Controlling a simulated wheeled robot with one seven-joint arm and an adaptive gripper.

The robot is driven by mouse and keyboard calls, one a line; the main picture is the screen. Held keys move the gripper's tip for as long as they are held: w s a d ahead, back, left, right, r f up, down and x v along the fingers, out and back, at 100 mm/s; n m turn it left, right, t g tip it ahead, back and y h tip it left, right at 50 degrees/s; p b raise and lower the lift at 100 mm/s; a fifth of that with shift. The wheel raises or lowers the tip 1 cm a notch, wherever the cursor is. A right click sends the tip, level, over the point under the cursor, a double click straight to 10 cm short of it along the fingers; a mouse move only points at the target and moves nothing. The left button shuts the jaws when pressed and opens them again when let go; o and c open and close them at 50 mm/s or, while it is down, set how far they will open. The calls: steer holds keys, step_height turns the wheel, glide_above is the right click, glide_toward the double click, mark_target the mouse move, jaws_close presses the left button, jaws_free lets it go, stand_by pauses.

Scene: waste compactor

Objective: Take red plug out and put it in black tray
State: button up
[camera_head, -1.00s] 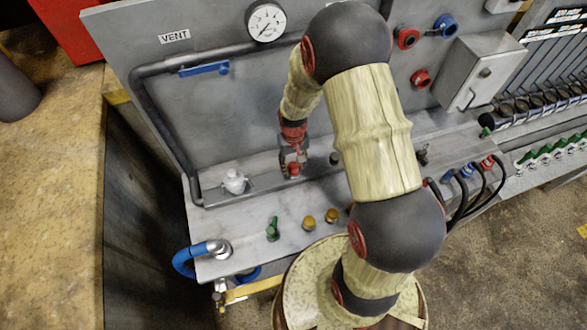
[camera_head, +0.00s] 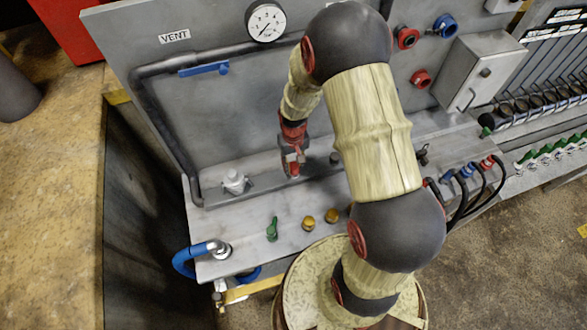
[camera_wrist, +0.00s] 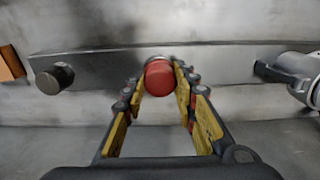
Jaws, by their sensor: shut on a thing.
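The red plug (camera_wrist: 159,79) is a rounded red piece with a pale metal ring behind it, at the back strip of the bench. My gripper (camera_wrist: 159,70) is shut on it, with one finger on each side in the wrist view. In the head view my gripper (camera_head: 292,166) points down at the bench, and a little red of the plug shows at its tips. The plug appears seated at the strip; I cannot tell whether it has come loose. I cannot make out a black tray in either view.
A white valve fitting (camera_head: 234,181) stands left of my gripper, and a dark knob (camera_head: 335,158) to its right. A green handle (camera_head: 272,229) and yellow knobs (camera_head: 309,222) stand nearer the front. The upright panel with a gauge (camera_head: 265,21) rises behind.

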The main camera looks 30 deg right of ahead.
mark_target(293, 166)
jaws_close()
steer(key=shift+n, duration=0.3)
steer(key=n, duration=0.3)
steer(key=shift+n, duration=0.8)
steer(key=shift+n, duration=1.2)
steer(key=shift+r+p, duration=0.35)
steer(key=shift+r, duration=0.15)
steer(key=shift+r+p, duration=1.55)
steer(key=shift+r, duration=0.85)
